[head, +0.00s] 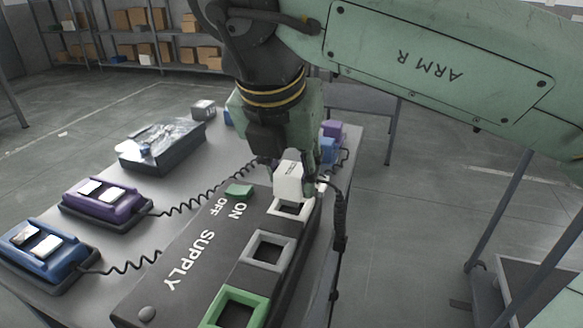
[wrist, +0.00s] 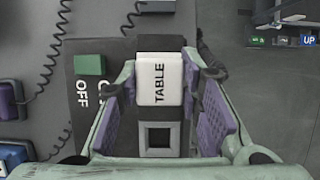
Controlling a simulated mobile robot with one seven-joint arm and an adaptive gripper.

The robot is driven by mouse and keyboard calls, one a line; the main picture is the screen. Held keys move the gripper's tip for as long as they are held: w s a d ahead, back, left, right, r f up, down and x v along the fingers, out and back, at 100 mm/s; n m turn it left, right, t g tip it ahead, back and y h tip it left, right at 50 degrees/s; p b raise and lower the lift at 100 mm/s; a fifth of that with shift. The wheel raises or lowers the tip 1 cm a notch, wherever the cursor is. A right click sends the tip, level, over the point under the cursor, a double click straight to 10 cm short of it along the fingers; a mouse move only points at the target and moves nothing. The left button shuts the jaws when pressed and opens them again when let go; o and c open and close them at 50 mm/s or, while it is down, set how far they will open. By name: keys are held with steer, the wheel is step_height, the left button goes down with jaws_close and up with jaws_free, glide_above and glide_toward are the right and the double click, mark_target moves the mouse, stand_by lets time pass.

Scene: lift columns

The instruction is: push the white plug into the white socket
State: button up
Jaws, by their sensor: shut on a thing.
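The white plug (head: 288,180), marked TABLE on top, is between the fingers of my gripper (head: 289,176), which is shut on it. In the wrist view the plug (wrist: 160,78) sits squarely between the two purple-padded fingers. The white socket (head: 276,210) is at the far end of the black supply box. The plug is over its far part, and its dark opening still shows below the plug. In the wrist view the plug hides this socket. I cannot tell whether the plug's lower edge touches the rim.
The supply box (head: 165,290) also has a grey socket (head: 250,250), a green socket (head: 261,307) and a green switch (head: 239,190). Purple (head: 105,203) and blue (head: 45,250) controllers with coiled cords lie to the left. A black cable (head: 341,225) hangs beside my gripper.

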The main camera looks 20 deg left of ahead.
steer(key=shift+f+b, duration=0.7)
steer(key=shift+f, duration=0.2)
stand_by(0.4)
steer(key=o, duration=1.1)
steer(key=shift+o, duration=0.3)
steer(key=shift+o, duration=1)
steer(key=shift+r, duration=0.15)
steer(key=shift+r+p, duration=3.1)
steer(key=shift+r, duration=0.3)
